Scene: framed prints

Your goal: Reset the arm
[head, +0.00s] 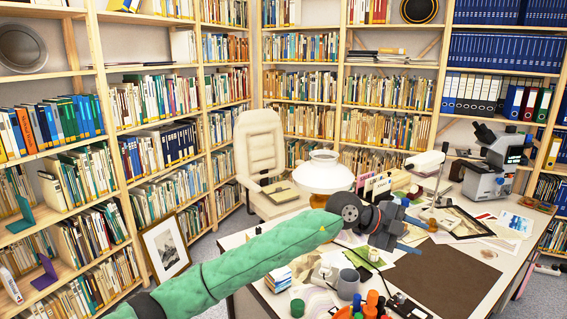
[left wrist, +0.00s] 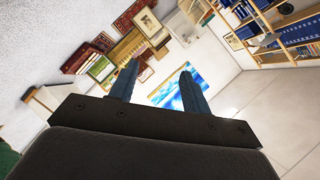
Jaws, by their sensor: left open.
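My left arm, in a green sleeve, reaches from the bottom left of the head view over the desk. Its left gripper (head: 412,234) is above the desk, pointing right, and holds nothing that I can see. In the left wrist view the two fingers of the left gripper (left wrist: 158,68) stand apart with an empty gap. Beyond them are a blue-and-white picture (left wrist: 180,90) and several framed pictures, none touching the fingers. My right gripper is not in view.
A framed print (head: 166,248) leans against the left bookshelf. A white chair (head: 260,150) stands behind the desk. Bookshelves line the walls.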

